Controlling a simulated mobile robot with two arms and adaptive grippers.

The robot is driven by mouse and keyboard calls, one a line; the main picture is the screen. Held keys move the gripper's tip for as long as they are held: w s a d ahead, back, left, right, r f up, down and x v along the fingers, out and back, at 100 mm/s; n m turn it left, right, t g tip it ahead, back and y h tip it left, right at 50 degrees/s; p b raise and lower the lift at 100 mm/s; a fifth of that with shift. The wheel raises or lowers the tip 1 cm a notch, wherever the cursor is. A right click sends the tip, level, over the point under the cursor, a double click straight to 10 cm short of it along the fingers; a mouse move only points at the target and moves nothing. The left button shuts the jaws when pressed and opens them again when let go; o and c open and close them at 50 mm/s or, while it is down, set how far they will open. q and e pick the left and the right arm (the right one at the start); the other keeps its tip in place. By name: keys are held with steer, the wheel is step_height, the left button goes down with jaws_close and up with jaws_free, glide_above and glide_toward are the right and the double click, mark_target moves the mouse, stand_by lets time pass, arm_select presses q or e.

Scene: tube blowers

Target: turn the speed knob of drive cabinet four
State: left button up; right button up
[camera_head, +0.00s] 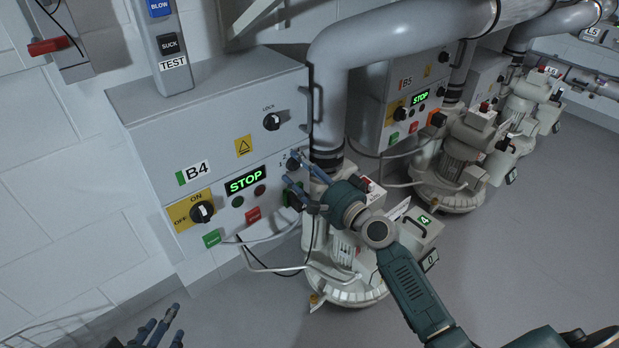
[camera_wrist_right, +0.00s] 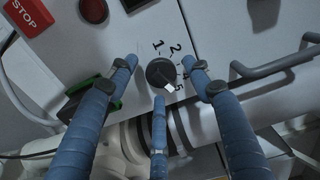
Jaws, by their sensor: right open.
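Drive cabinet B4 (camera_head: 150,128) is a grey box on the wall with a green STOP display. Its black speed knob (camera_head: 293,163) sits at the right edge of the front panel, partly behind my fingers. In the right wrist view, the knob (camera_wrist_right: 160,73) has a numbered scale, and its white mark points to the lower right, near the 5. My right gripper (camera_head: 296,172) is open, its three blue fingers spread around the knob; I cannot tell whether any touches it. My left gripper (camera_head: 158,324) is at the bottom left, fingers apart and empty, partly cut off.
Cabinet B4 also carries an ON/OFF switch (camera_head: 201,212), a LOCK knob (camera_head: 271,122) and several buttons. A handle (camera_wrist_right: 275,68) lies right of my fingers in the wrist view. A blower (camera_head: 345,275) and thick pipe (camera_head: 395,30) stand beside it. The floor (camera_head: 540,220) at right is clear.

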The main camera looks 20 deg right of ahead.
steer(key=v, duration=1.1)
steer(key=shift+s, duration=0.3)
